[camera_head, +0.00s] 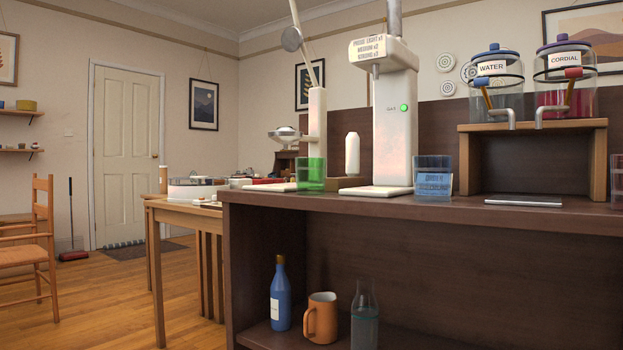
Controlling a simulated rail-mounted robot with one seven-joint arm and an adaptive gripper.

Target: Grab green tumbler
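In the head view a translucent green tumbler (310,174) stands upright near the front edge of a dark wooden counter (420,209). It is in front of the base of a white lever device (317,125), and I cannot tell whether it touches that base. A clear blue-tinted tumbler (433,178) stands on the same counter to its right, beyond a white dispenser. My gripper is not in view.
The white dispenser (396,125) with a green light stands right of the green tumbler. Jars of water (497,69) and cordial (566,65) sit on a raised wooden stand (532,126). A bottle (280,295), an orange mug (320,318) and a glass bottle (364,320) stand on the lower shelf.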

